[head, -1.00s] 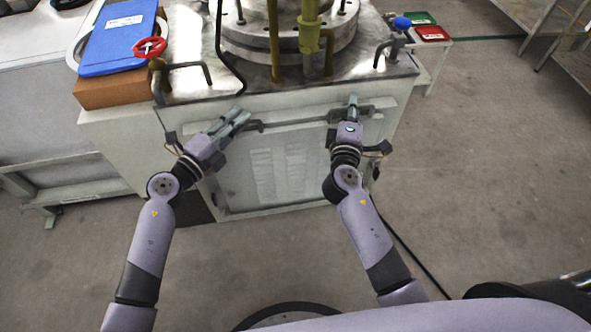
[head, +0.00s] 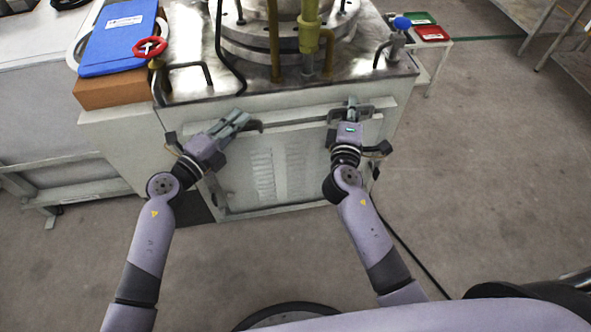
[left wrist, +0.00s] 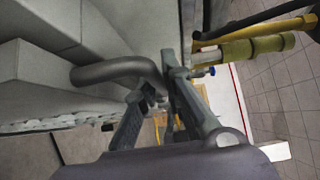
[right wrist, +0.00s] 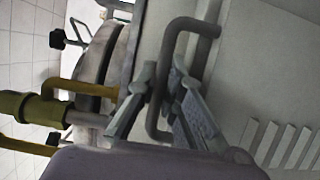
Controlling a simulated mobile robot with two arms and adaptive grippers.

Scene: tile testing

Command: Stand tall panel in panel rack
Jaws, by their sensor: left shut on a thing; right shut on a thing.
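A tall pale panel (head: 285,195) with columns of louvre slots stands upright against the front of the white machine. It has a dark bar handle near each upper corner. My left gripper (head: 240,118) is shut on the left handle (head: 256,126); in the left wrist view the bent grey bar (left wrist: 105,71) runs in between the fingers. My right gripper (head: 352,104) is shut on the right handle (head: 366,109); in the right wrist view the handle (right wrist: 204,27) passes between the fingers, with the louvres beside it. I cannot make out a panel rack in these frames.
The machine's metal top (head: 230,88) carries pipes and a round flange above the panel. Green and red trays (head: 432,33) stand at upper right. Open floor (head: 480,180) lies to the right.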

